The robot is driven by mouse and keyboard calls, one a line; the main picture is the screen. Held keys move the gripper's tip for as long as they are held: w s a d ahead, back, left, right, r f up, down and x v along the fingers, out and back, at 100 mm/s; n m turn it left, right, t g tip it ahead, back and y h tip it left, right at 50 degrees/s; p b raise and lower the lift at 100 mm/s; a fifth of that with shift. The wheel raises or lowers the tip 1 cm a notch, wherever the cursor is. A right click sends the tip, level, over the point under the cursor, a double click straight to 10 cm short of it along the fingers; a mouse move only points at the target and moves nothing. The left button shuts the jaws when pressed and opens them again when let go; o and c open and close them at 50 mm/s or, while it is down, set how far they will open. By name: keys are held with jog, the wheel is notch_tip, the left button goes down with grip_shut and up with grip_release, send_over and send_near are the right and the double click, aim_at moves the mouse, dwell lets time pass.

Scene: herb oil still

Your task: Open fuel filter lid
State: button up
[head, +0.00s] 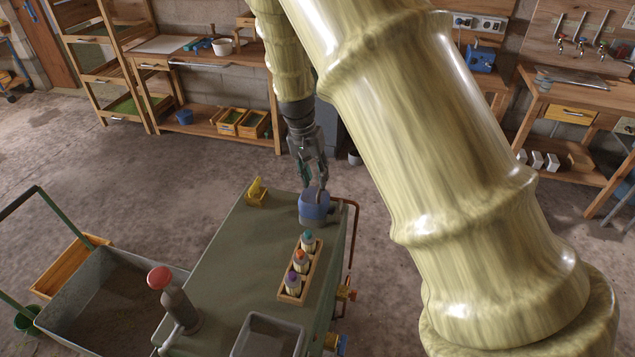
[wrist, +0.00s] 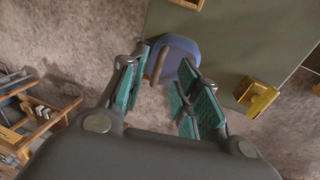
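A rounded blue housing (head: 313,208), which looks like the fuel filter, stands at the far right corner of the green bench top. Its top is partly hidden by my gripper in the head view. My gripper (head: 317,184) points down just over it. In the wrist view the blue housing (wrist: 180,52) shows ahead of the teal-padded fingers, with a brown curved bar (wrist: 157,64) at its near left side. The fingers of my gripper (wrist: 163,63) are apart, with the bar between them. I cannot tell whether they touch it. The lid looks closed.
The green bench top (head: 225,245) also holds a yellow fitting (head: 257,192), a wooden rack (head: 291,294) of small bottles and a red-knobbed post (head: 177,302). A copper pipe (head: 352,240) runs along its right edge. Open floor lies behind it.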

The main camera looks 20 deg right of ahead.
aim_at(319, 191)
jog(key=shift+s+d+f+p, duration=0.15)
jog(key=shift+f+p, duration=0.1)
jog(key=shift+f, duration=0.7)
jog(key=shift+s+d+f+p, duration=0.15)
jog(key=shift+f+p, duration=0.1)
jog(key=shift+f, duration=0.7)
grip_shut()
